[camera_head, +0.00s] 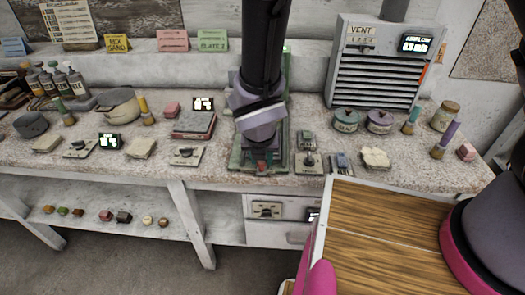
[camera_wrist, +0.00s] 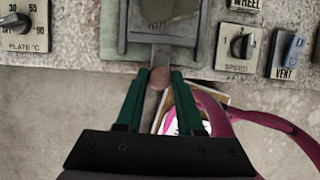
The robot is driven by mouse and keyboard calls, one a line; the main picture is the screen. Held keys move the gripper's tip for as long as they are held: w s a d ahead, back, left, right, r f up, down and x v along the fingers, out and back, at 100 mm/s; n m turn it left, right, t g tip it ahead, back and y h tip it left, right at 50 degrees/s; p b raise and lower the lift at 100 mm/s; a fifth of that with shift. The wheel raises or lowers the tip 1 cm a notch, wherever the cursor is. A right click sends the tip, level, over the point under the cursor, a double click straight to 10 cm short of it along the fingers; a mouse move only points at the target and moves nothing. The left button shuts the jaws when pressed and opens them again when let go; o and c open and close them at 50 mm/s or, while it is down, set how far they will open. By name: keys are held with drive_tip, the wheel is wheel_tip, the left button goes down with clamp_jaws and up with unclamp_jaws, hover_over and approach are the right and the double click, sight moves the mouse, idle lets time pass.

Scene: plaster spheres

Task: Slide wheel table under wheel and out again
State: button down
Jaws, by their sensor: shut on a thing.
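My gripper (camera_wrist: 160,100) is shut on a reddish knob (camera_wrist: 160,77) at the front end of a flat grey bar. The bar runs back to the wheel table (camera_wrist: 133,40), a grey plate in a green frame at the bench's front edge. A brownish rounded thing lies at the plate's far side, cut off by the top of the wrist view; I cannot tell if it is the wheel. In the head view my gripper (camera_head: 262,165) is low over the green base (camera_head: 238,160), and my arm hides most of the machine, including the wheel.
A speed dial (camera_wrist: 241,45) and a vent switch (camera_wrist: 287,50) sit right of the wheel table. A plate dial (camera_wrist: 18,22) is at left.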

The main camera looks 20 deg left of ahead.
drive_tip(key=shift+s, duration=0.25)
drive_tip(key=c, duration=0.5)
unclamp_jaws()
drive_tip(key=shift+c, duration=0.2)
drive_tip(key=v, duration=1)
drive_tip(key=shift+r, duration=0.4)
drive_tip(key=shift+s, duration=0.1)
